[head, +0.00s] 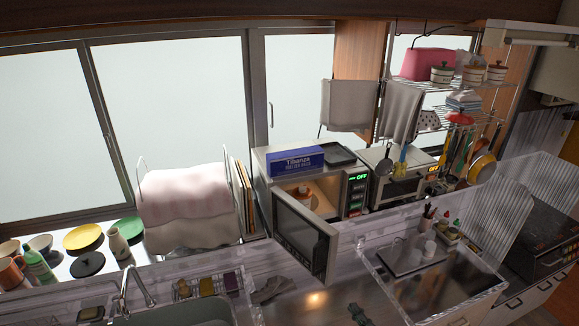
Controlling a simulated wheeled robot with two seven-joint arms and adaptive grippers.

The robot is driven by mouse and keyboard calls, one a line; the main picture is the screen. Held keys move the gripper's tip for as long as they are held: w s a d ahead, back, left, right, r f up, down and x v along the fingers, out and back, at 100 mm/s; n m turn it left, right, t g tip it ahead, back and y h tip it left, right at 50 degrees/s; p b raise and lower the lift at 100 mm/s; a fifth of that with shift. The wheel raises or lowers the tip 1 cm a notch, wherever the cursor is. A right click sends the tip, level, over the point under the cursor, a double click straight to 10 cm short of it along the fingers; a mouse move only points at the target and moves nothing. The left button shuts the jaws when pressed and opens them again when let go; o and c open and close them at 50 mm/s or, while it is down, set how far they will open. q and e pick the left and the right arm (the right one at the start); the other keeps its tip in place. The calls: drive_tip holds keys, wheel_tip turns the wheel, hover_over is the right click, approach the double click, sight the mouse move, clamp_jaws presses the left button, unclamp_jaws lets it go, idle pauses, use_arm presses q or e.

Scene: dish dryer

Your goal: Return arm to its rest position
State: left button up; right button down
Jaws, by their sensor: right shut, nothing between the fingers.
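My right gripper (357,311) shows only as a small dark shape at the bottom edge, over the counter (320,305). It is shut and empty, and most of its arm is out of view. It is apart from the microwave (268,165), which stands behind it with its door (306,236) swung open towards me. A small orange-and-white item (302,196) sits inside the lit microwave. My left gripper is not in view.
The open door juts over the counter. A sink with a faucet (133,290) is at lower left, with plates and bottles behind. A clear-walled tray (440,290) stands right of my gripper. A wire shelf (450,85) hangs at upper right.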

drive_tip(key=s+d+f+m+g+h, duration=0.5)
drive_tip(key=s+d+f+m+h, duration=0.3)
drive_tip(key=s+d+f+m, duration=0.4)
drive_tip(key=s+d+f+m+g, duration=0.1)
drive_tip(key=s+f+m+g, duration=0.25)
drive_tip(key=s, duration=0.65)
drive_tip(key=s+d+f+m+g, duration=0.1)
drive_tip(key=s+f+m+g, duration=0.2)
drive_tip(key=s, duration=0.7)
wheel_tip(320, 180, down, 34)
drive_tip(key=s+a+g+y+b, duration=0.1)
drive_tip(key=g+b, duration=0.1)
drive_tip(key=b, duration=0.3)
drive_tip(key=s+f+n+g+b, duration=0.1)
drive_tip(key=s+f+b, duration=0.3)
drive_tip(key=s+f, duration=1.5)
wheel_tip(320, 180, down, 3)
drive_tip(key=shift+s+a+f+g, duration=0.1)
drive_tip(key=shift+s+a+g, duration=0.05)
drive_tip(key=shift+s+g, duration=0.25)
